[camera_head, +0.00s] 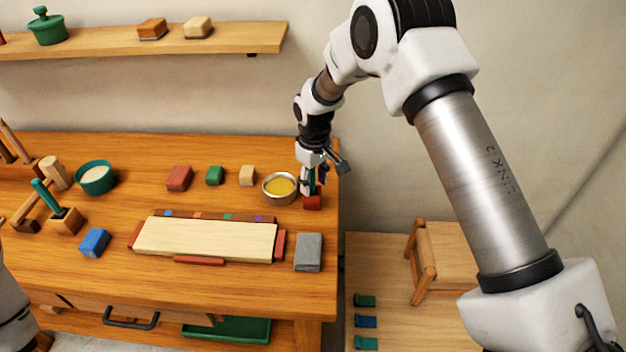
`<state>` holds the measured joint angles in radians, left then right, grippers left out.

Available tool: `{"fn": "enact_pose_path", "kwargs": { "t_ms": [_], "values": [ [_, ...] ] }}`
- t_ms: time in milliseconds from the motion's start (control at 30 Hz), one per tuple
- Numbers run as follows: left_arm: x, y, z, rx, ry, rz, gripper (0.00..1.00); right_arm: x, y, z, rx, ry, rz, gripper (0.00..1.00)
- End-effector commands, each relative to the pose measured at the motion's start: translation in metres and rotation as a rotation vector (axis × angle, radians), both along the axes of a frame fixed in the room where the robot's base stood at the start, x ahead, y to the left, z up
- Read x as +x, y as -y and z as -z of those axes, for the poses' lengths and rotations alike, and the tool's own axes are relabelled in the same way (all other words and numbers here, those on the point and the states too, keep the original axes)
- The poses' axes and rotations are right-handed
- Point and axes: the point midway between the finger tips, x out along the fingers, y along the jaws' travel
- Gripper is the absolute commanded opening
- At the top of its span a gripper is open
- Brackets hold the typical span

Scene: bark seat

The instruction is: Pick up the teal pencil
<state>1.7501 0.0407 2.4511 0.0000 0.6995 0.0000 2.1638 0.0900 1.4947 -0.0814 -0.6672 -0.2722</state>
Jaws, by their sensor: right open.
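The teal pencil (312,183) stands roughly upright at the right end of the workbench, above a small red block (312,203). It appears to be set in that block, but its base is too small to tell. My right gripper (320,169) is open and points down at the pencil's upper part. Its fingers hide the top of the pencil, and I cannot tell whether they touch it. Part of my left arm shows at the lower left edge, with its gripper out of view.
A metal bowl of yellow stuff (268,198) stands just left of the red block. A grey block (308,252) lies in front. A pale board (205,240) with coloured edge strips fills the middle. The wooden workbench (130,215) ends just right of the pencil.

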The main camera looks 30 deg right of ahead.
Motion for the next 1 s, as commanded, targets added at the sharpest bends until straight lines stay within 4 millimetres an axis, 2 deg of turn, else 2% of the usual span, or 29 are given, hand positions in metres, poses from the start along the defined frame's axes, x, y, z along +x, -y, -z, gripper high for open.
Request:
{"fn": "enact_pose_path", "kwargs": {
  "t_ms": [167, 200, 300, 333, 1000],
  "values": [
    [0.001, 0.0001, 0.0017, 0.0, 0.003, 0.001, 0.4, 0.0021, 0.0001, 0.0031, 0.0, -0.001, 0.0, 0.46],
    [0.0009, 0.0001, 0.0016, 0.0, 0.002, 0.001, 0.4, 0.0021, 0.0001, 0.0031, 0.0, -0.001, 0.0, 0.33],
    [0.0005, 0.0001, 0.0013, 0.0, 0.001, 0.001, 0.4, 0.002, 0.0, 0.0027, 0.0, -0.001, 0.0, 0.03],
    [0.0004, 0.0001, 0.0013, 0.0, 0.001, 0.001, 0.4, 0.0019, -0.0001, 0.0026, 0.0, -0.001, 0.0, 0.0],
    [0.0006, 0.0001, 0.0015, 0.0, 0.001, 0.001, 0.4, 0.0015, 0.0, 0.0019, 0.0, -0.001, 0.0, 0.0]
  ]
}}
